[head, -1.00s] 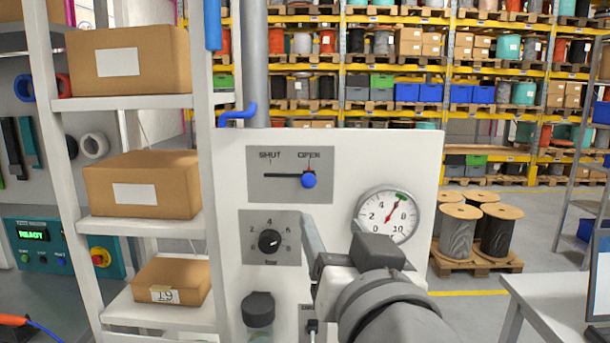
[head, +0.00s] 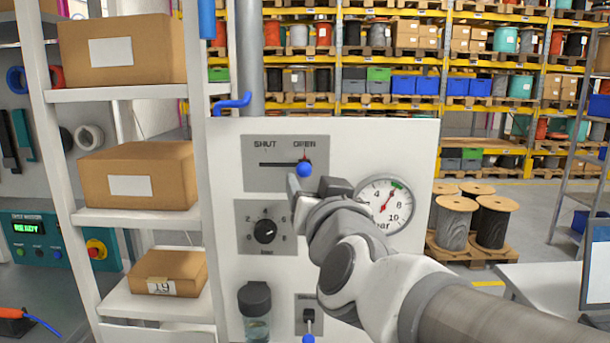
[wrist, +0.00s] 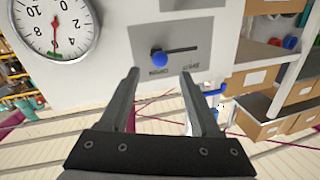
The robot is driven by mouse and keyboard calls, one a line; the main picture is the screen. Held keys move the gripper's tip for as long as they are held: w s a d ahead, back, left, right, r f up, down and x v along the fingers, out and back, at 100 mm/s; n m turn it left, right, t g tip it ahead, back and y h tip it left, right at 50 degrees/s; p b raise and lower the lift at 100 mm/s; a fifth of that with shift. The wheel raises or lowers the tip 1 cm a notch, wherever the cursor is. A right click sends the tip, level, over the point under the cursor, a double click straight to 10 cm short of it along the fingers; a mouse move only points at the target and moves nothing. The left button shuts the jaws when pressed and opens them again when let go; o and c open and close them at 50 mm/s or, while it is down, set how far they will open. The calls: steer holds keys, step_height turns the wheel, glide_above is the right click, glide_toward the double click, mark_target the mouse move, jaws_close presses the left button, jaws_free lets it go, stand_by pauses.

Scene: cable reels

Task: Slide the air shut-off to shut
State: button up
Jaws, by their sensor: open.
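The air shut-off is a horizontal slider plate (head: 285,165) marked SHUT at left and OPEN at right, on a white panel. Its blue knob (head: 304,169) sits at the right end of the slot, under OPEN. In the wrist view the plate is upside down and the blue knob (wrist: 159,58) shows a little beyond and between the fingers. My gripper (head: 296,187) is close below the knob in the head view, with part of it hidden by my wrist. In the wrist view my gripper (wrist: 159,75) has its fingers spread, with nothing between the tips.
Below the plate is a rotary dial (head: 265,232). A round pressure gauge (head: 386,205) is to the right. A shelf with cardboard boxes (head: 135,188) stands left of the panel. A blue hook (head: 233,103) is at the panel's top left.

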mark_target(305, 173)
steer(key=shift+w+a, duration=0.2)
steer(key=shift+w, duration=0.8)
steer(key=shift+w+a, duration=0.15)
steer(key=shift+w, duration=0.9)
steer(key=shift+w+a, duration=0.2)
steer(key=shift+w, duration=0.8)
jaws_close()
